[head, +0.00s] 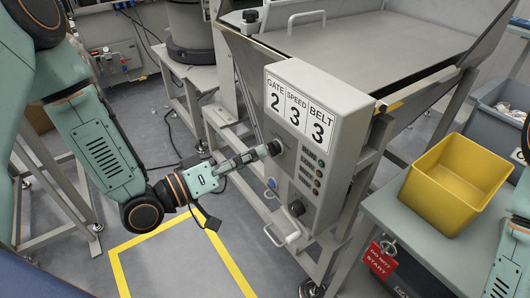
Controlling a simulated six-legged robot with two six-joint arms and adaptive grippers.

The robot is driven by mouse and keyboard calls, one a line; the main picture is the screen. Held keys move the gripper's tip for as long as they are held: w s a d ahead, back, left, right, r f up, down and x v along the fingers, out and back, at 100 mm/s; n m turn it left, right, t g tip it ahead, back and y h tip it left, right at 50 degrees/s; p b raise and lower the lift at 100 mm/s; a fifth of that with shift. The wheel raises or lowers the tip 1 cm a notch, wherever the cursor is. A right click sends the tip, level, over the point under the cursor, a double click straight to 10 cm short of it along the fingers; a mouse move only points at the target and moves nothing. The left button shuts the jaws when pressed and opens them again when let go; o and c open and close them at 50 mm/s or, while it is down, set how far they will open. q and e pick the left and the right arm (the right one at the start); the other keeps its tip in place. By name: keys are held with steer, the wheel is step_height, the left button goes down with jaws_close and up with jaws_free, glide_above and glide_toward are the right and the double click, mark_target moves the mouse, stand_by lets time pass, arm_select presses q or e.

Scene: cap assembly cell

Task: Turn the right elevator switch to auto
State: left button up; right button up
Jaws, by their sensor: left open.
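A grey control box (345,110) on the hopper's front carries a "GATE 2, SPEED 3, BELT 3" sign. Its face has a black rotary knob (275,147) at upper left, another black knob (296,208) lower down and a column of small coloured buttons (312,172). No elevator or auto label is legible, so I cannot tell which control is the right elevator switch. My left gripper (262,153) is open, with its fingertips at the upper knob; whether they touch it is unclear. My right gripper is out of view; part of my right arm shows at the right edge.
A yellow bin (456,184) stands on a grey table (410,235) at right, with a red "DO NOT START" tag (381,261) on its front. A metal handle (284,238) juts out below the box. Yellow-lined floor (180,262) lies clear at lower left.

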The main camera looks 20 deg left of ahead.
mark_target(268, 148)
arm_select(q)
steer(key=shift+b+x, duration=0.55)
steer(key=shift+x, duration=1.45)
steer(key=shift+s, duration=0.1)
steer(key=shift+c, duration=0.2)
steer(key=shift+d, duration=0.1)
jaws_close()
